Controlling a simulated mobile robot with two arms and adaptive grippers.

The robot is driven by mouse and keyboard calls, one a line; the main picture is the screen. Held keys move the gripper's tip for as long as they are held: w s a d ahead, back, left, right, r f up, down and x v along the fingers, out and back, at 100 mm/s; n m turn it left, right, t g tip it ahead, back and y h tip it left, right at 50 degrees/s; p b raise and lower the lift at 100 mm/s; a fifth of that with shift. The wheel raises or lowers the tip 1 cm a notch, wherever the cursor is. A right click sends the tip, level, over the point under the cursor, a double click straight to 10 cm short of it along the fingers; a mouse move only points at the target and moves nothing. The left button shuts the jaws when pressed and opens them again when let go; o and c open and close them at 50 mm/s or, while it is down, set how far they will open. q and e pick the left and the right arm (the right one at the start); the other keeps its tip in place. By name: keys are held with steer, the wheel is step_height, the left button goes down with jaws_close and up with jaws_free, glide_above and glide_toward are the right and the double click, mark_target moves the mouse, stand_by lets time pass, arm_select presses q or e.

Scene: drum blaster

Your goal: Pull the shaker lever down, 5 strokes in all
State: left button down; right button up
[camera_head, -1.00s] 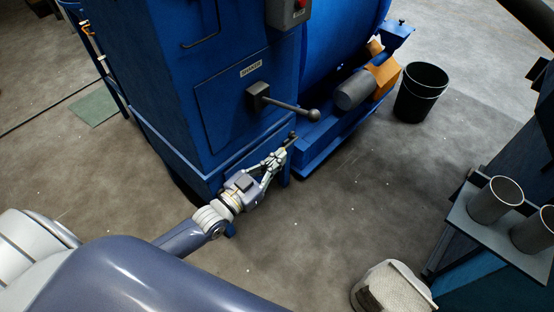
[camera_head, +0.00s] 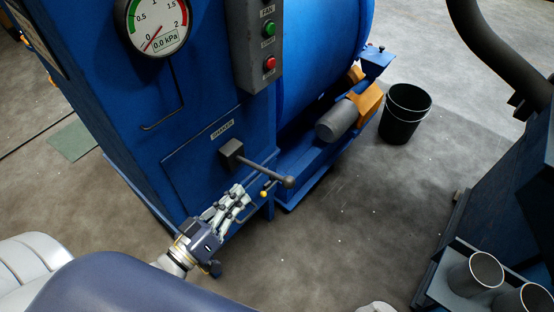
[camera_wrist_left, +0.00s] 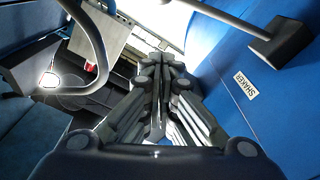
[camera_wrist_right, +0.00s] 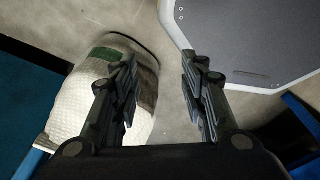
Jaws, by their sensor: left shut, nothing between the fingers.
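The shaker lever (camera_head: 262,171) is a dark rod with a round knob (camera_head: 289,181). It sticks out from a dark bracket (camera_head: 231,152) on the blue cabinet, under the SHAKER label (camera_head: 222,129), and slopes down to the right in the head view. My left gripper (camera_head: 239,190) is shut and empty just below the rod in that view; I cannot tell whether it touches. In the left wrist view the lever (camera_wrist_left: 215,15) passes above the shut fingers (camera_wrist_left: 160,65). My right gripper (camera_wrist_right: 159,62) is open and empty, far from the lever, above a pale sack (camera_wrist_right: 90,100).
A yellow-tipped handle (camera_head: 265,193) sits low beside my left fingertips. A grey button box (camera_head: 254,40) and a pressure gauge (camera_head: 157,22) are above. A black bucket (camera_head: 405,113) stands right of the motor (camera_head: 337,121). The middle floor is clear.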

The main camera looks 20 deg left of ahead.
arm_select(q)
steer(key=w+d+f+p, duration=0.2)
steer(key=w+d, duration=0.3)
steer(key=w, duration=0.4)
steer(key=shift+w+d+f+p, duration=0.15)
steer(key=shift+w+f+p, duration=0.1)
steer(key=shift+w+p, duration=0.25)
arm_select(e)
steer(key=s+r, duration=0.2)
steer(key=r, duration=0.1)
steer(key=shift+s+r, duration=0.1)
steer(key=shift+s, duration=0.25)
arm_select(q)
steer(key=shift+s, duration=0.15)
